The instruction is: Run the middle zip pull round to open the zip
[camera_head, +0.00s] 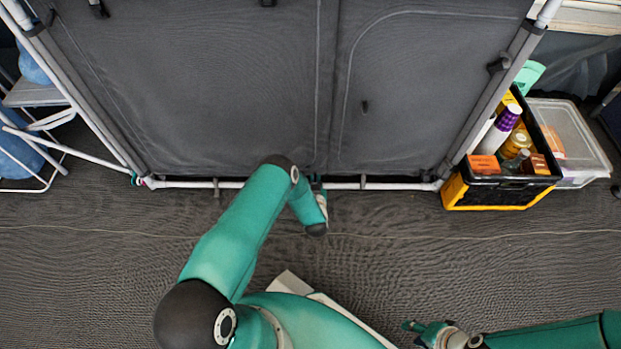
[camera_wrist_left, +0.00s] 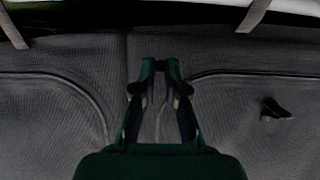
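The grey fabric panel (camera_head: 230,90) fills the upper middle of the head view. Its curved zip seam (camera_head: 346,90) runs up the right part. A small dark pull (camera_head: 365,106) hangs there, and another dark piece (camera_head: 268,3) is at the top edge. The left wrist view shows a black pull (camera_wrist_left: 276,110) to the right of my left gripper, apart from it. My left gripper (camera_wrist_left: 160,66) has its fingertips close together near the fabric; whether they pinch anything is hidden. In the head view it (camera_head: 318,184) is by the panel's lower edge. My right gripper (camera_head: 412,326) is low, away from the panel.
A white pole (camera_head: 285,185) with straps runs along the panel's bottom. A black and yellow crate (camera_head: 490,205) of bottles and boxes and a clear bin (camera_head: 585,160) stand right. A white folding frame (camera_head: 40,140) is left. Floor (camera_head: 500,260) before the crate is clear.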

